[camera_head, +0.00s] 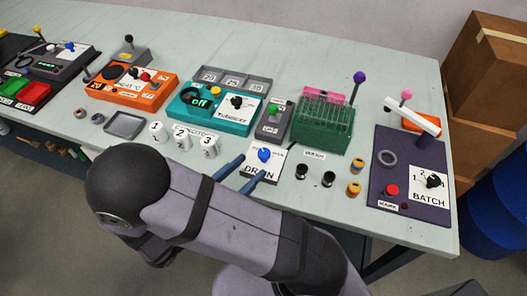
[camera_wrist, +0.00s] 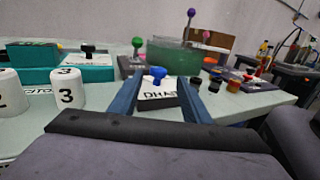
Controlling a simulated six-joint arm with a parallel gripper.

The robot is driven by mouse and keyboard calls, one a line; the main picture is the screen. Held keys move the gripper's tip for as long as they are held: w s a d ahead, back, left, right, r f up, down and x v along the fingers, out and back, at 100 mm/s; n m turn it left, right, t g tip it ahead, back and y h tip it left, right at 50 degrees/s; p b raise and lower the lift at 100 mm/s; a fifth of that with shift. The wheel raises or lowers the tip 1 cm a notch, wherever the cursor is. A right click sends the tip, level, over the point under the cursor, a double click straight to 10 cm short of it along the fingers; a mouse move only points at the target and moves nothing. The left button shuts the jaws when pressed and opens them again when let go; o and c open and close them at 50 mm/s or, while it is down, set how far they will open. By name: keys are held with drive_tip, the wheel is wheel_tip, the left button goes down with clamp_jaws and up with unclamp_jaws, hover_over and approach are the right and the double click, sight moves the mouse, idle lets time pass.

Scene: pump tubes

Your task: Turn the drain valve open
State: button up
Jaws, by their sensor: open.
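The drain valve is a blue knob (camera_head: 264,154) on a box with a white label plate (camera_head: 261,172) reading DRAIN, near the front edge of the table in the head view. The blue knob also shows in the wrist view (camera_wrist: 157,74), on top of its box, between my two blue fingers. My gripper (camera_head: 247,169) is open, its fingers apart on either side of the drain box. I cannot tell from these views whether the fingers touch the box. The lower part of the label is partly hidden by a finger in the head view.
White numbered cups (camera_head: 182,137) stand to the left. A green rack of tubes (camera_head: 323,122) and a grey box with a green switch (camera_head: 273,120) stand behind. Black and orange vials (camera_head: 355,190) stand to the right, before the purple BATCH panel (camera_head: 400,170).

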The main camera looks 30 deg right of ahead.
sight(260, 158)
drive_tip(key=shift+x, duration=3.6)
drive_tip(key=shift+w, duration=0.15)
drive_tip(key=c, duration=1)
